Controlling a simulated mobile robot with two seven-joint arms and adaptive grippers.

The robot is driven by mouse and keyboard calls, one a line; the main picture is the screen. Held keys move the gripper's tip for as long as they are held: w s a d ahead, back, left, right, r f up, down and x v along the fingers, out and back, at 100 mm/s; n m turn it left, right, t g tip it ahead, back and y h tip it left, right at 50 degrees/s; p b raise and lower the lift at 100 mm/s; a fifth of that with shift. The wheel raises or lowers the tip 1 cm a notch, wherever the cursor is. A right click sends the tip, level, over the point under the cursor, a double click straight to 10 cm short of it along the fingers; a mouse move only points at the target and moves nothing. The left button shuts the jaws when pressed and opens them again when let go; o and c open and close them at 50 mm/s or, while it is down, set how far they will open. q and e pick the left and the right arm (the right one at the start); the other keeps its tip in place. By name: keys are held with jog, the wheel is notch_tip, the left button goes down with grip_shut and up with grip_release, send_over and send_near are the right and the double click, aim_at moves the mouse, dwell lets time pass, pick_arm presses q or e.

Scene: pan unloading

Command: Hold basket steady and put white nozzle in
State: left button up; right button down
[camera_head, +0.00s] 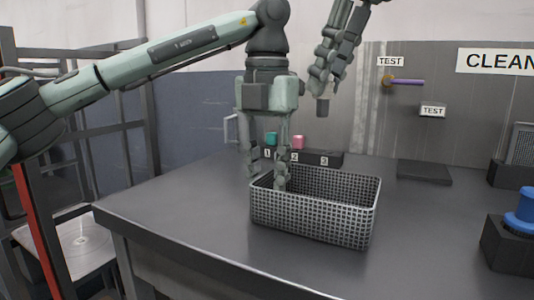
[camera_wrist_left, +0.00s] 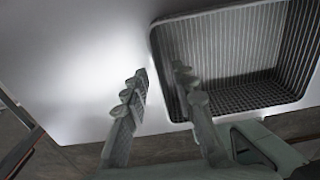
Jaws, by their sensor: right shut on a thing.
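The wire-mesh basket (camera_head: 312,222) stands on the grey table, and I see no objects in it. My left gripper (camera_head: 267,178) points down over the basket's left wall, fingers apart, one outside the wall and one on the inner side. The left wrist view shows the same gripper (camera_wrist_left: 160,76) with its fingers spread on either side of the basket's rim (camera_wrist_left: 157,42). My right gripper (camera_head: 325,82) is raised above and behind the basket, shut on a small nozzle (camera_head: 322,106). The nozzle looks dark grey here, not white.
Behind the basket is a numbered rack (camera_head: 320,157) with a teal and a pink piece. A dark flat pad (camera_head: 424,172) lies at the back right. A blue part (camera_head: 520,210) stands on a black block at the right. The table's front is clear.

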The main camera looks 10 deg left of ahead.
pick_arm(q)
jog(key=shift+f, duration=0.15)
jog(key=shift+c, duration=0.2)
grip_shut()
pick_arm(e)
notch_tip(320, 180, down, 9)
dwell(0.8)
